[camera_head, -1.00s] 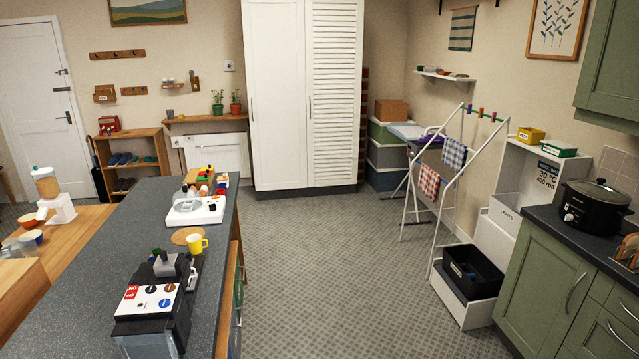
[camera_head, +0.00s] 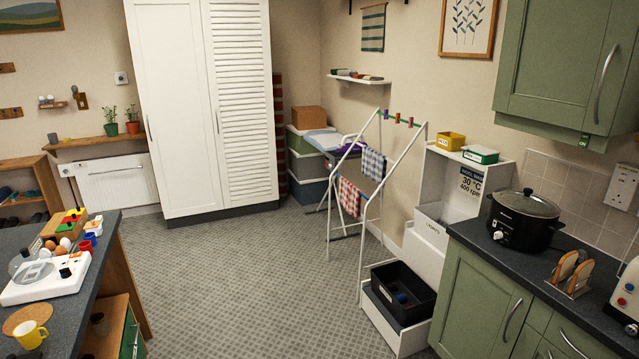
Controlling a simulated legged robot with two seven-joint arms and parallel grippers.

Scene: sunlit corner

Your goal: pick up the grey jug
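No clear grey jug shows in the head view. A small grey vessel (camera_head: 53,138) stands at the left end of the wooden wall shelf (camera_head: 100,139), beside two potted plants; it is too small to tell whether it is a jug. Neither of my grippers is in view.
A drying rack (camera_head: 375,205) stands at the centre right, by a black bin (camera_head: 403,291). A slow cooker (camera_head: 524,219) is on the right worktop. The patterned floor (camera_head: 235,275) between is clear.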

